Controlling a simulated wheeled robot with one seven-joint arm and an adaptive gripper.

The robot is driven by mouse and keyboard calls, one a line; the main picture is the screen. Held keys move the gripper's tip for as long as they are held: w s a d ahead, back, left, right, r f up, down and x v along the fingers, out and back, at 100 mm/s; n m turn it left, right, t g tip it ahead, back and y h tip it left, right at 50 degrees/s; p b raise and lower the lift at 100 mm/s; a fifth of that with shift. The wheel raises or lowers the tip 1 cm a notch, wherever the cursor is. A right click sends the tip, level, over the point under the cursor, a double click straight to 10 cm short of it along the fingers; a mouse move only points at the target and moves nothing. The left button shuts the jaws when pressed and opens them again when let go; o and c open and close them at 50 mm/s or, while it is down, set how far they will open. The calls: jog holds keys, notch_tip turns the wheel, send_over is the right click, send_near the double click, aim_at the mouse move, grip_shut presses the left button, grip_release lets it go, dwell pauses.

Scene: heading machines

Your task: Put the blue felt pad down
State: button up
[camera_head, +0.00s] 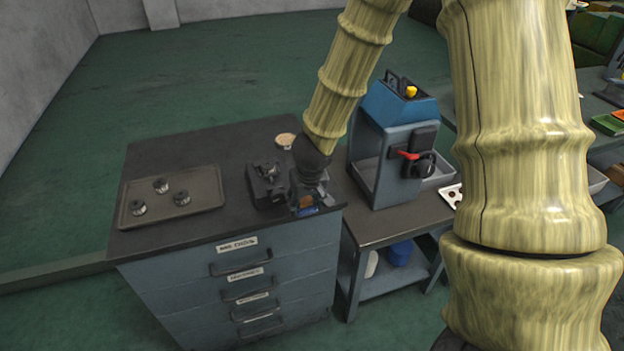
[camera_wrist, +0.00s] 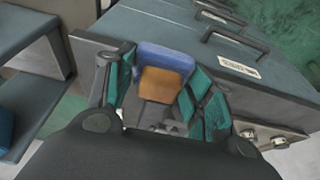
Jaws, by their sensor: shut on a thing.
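The blue felt pad (camera_wrist: 168,54) lies between the teal-lined fingers of my gripper (camera_wrist: 163,82) in the wrist view. An orange-brown face (camera_wrist: 166,84) shows against the blue part; I cannot tell whether it belongs to the pad. In the head view my gripper (camera_head: 307,196) points down at the front right corner of the dark cabinet top (camera_head: 232,221). The pad (camera_head: 308,211) shows there as a small blue patch under it. My gripper is shut on the pad. I cannot tell whether the pad touches the top, and the fingers hide part of it.
A dark device (camera_head: 265,183) stands close left of my gripper. A tray (camera_head: 160,212) with several metal parts lies on the left of the top. A round tan item (camera_head: 285,140) lies behind. A blue machine (camera_head: 392,140) stands on the lower bench to the right.

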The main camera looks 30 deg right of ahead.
jog(key=w+d+p, duration=0.2)
jog(key=w+d, duration=0.1)
jog(key=w+d+f+p, duration=0.1)
jog(key=w+d+p, duration=0.1)
jog(key=w+d, duration=0.1)
jog(key=w+d+p, duration=0.1)
jog(key=w+d, duration=0.2)
jog(key=shift+d+f+p, duration=0.1)
jog(key=shift+f+p, duration=0.05)
jog(key=shift+p, duration=0.25)
jog(key=shift+w+d+p, duration=0.2)
jog(key=shift+d+p, duration=0.05)
jog(key=shift+p, duration=0.1)
jog(key=shift+f+b, duration=1.15)
jog(key=shift+f, duration=0.65)
jog(key=shift+f, duration=0.1)
jog(key=o, duration=1.3)
